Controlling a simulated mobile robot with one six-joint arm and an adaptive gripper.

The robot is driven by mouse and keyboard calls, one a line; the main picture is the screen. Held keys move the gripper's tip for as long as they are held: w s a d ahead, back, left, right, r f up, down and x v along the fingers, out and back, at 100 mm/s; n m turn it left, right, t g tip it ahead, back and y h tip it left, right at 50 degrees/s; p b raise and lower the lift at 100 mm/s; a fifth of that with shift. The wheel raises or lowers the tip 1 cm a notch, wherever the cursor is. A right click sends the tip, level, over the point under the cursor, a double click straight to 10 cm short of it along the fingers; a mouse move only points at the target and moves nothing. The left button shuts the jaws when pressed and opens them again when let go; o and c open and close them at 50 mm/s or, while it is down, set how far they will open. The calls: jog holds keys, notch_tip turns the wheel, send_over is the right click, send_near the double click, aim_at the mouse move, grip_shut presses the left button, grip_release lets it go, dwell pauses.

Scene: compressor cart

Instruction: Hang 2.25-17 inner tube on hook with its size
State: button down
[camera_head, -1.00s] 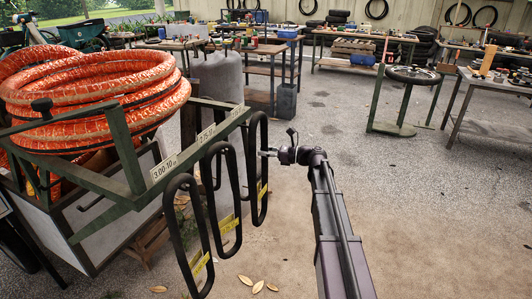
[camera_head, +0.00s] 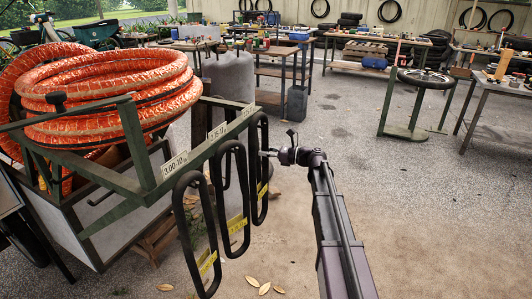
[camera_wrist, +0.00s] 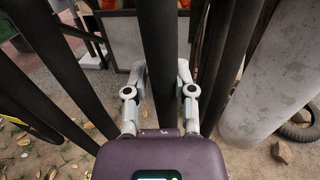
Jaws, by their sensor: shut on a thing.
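My gripper (camera_head: 266,153) is shut on a black inner tube (camera_head: 264,180) with a yellow tag, the farthest of three long tube loops at the rail. In the wrist view, my gripper's fingers (camera_wrist: 161,82) close around the upright black tube (camera_wrist: 158,70). The held tube's top is at the far end of the green rail (camera_head: 212,152); I cannot tell whether it rests on a hook. A middle tube (camera_head: 245,215) and a near tube (camera_head: 184,215), both yellow-tagged, hang closer. White size labels sit on the rail; the nearest reads 3.00-10 (camera_head: 174,164), the others are unclear.
Orange-wrapped coils (camera_head: 110,85) lie on top of the cart (camera_head: 75,215). A grey cylinder (camera_head: 230,75) stands behind the rail. A wheel stand (camera_head: 405,132) and workbenches are farther back. The floor to the right is open.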

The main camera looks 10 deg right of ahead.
jog(key=shift+w+a+f+b, duration=0.1)
jog(key=shift+a+f+b, duration=0.05)
jog(key=shift+f+b, duration=0.3)
jog(key=shift+w+a+f+b, duration=0.15)
jog(key=shift+f+b, duration=0.15)
jog(key=shift+f, duration=0.15)
dwell(0.3)
jog(key=shift+c, duration=1.8)
grip_release()
jog(key=shift+s+d, duration=0.1)
jog(key=v, duration=1.1)
jog(key=shift+s+d, duration=0.2)
jog(key=shift+d, duration=0.15)
